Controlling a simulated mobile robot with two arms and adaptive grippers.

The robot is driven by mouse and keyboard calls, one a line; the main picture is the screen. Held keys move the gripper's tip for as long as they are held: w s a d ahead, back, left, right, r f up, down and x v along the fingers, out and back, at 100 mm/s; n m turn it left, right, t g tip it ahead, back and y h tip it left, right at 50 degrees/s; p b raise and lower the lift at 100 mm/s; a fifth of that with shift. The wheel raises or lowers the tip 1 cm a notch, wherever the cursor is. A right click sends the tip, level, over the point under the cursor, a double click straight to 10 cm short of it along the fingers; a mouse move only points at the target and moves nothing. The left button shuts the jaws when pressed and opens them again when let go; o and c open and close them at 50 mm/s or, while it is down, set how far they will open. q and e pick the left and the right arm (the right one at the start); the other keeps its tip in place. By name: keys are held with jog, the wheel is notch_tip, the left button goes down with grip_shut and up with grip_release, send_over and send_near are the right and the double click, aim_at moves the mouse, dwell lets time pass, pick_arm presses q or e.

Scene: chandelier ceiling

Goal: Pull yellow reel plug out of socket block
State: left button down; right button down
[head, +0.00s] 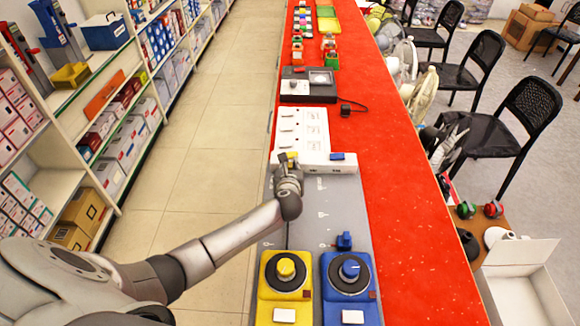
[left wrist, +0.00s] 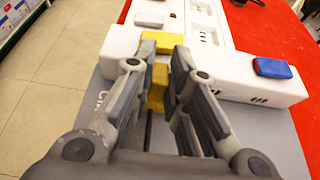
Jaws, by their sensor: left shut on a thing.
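The yellow reel plug (left wrist: 157,90) is between the fingers of my left gripper (left wrist: 158,78), which is shut on it. The gripper shows in the head view (head: 289,172) at the near left end of the white socket block (head: 316,163). In the left wrist view the block (left wrist: 235,82) lies just beyond the fingertips, with a yellow piece (left wrist: 162,42) on its left end. The fingers partly hide the plug, and I cannot tell whether it is still seated in the block. The yellow reel (head: 285,270) stands nearer me. My right gripper is not in view.
A blue reel (head: 348,272) stands right of the yellow one, with a blue plug (head: 344,241) behind it. A blue-and-red piece (left wrist: 272,68) sits on the block's right end. A dark meter box (head: 308,85) stands farther along the red counter (head: 385,180).

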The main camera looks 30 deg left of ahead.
pick_arm(q)
jog(key=shift+s+d+p, duration=0.25)
jog(key=shift+s+p, duration=0.25)
jog(key=shift+p, duration=0.05)
jog(key=s, duration=0.1)
jog(key=s+d+p, duration=0.1)
jog(key=shift+s+d+r+p, duration=0.1)
jog(key=shift+s+d+p, duration=0.05)
jog(key=shift+s+p, duration=0.2)
jog(key=c, duration=1.4)
grip_release()
jog(key=shift+c, duration=0.2)
